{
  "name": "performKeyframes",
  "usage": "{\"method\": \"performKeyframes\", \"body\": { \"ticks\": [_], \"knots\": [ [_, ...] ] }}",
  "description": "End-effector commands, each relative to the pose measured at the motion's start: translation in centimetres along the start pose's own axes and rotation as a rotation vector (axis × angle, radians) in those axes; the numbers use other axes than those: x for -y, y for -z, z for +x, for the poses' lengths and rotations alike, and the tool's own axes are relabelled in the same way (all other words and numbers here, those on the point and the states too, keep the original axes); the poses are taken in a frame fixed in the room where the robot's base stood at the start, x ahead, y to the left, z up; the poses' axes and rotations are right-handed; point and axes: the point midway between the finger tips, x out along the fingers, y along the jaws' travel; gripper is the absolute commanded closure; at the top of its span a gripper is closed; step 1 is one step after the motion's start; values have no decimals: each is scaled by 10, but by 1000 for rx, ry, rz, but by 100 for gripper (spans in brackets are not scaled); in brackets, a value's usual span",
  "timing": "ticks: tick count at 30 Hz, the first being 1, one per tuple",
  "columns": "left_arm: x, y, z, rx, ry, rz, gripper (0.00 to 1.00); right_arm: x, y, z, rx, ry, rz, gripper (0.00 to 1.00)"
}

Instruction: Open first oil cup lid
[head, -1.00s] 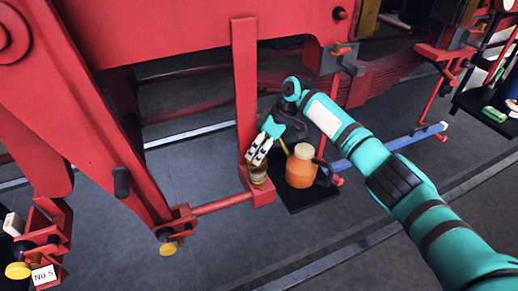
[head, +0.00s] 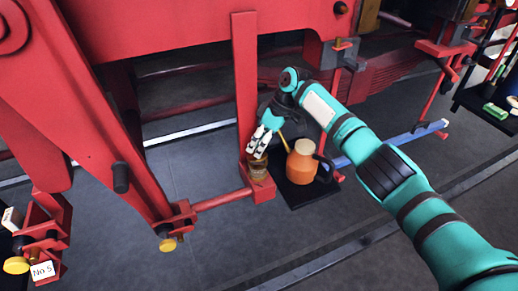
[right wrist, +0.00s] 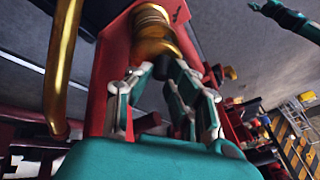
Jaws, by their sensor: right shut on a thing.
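The brass oil cup (head: 258,167) sits on a red bracket at the foot of a red upright bar. My right gripper (head: 256,153) is at the top of the cup, coming from above and behind it. In the right wrist view the ribbed brass cup (right wrist: 152,24) is just past the fingertips (right wrist: 155,70). The right fingers are closed together on the cup's lid, which they mostly hide. I cannot tell whether the lid is raised. Part of a teal arm, my left (right wrist: 285,17), shows at the upper right of the wrist view; its finger state is unclear.
An orange oil can (head: 302,162) with a spout stands on a black tray (head: 300,196) right beside the cup. A red rod (head: 222,199) runs left from the bracket. A blue bar (head: 400,139) lies to the right. The floor in front is clear.

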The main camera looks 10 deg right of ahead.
Motion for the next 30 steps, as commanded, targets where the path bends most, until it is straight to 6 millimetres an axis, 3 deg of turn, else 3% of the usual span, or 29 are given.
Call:
{"method": "performKeyframes", "body": {
  "ticks": [5, 17, 18, 22, 30],
  "knots": [
    [0, -1, 13, 0, 0, 0, 60, -3, 4, -2, 29, 22, 24, 100],
    [0, -1, 13, 0, 0, 0, 60, -2, 4, -4, 43, 36, 30, 100],
    [0, -1, 13, 0, 0, 0, 60, -1, 4, -4, 43, 36, 30, 79],
    [0, -1, 13, 0, 0, 0, 60, -1, 4, -4, 44, 37, 30, 62],
    [0, -2, 13, 0, 1, 0, 60, 0, 4, -3, 45, 39, 29, 60]
  ]
}}
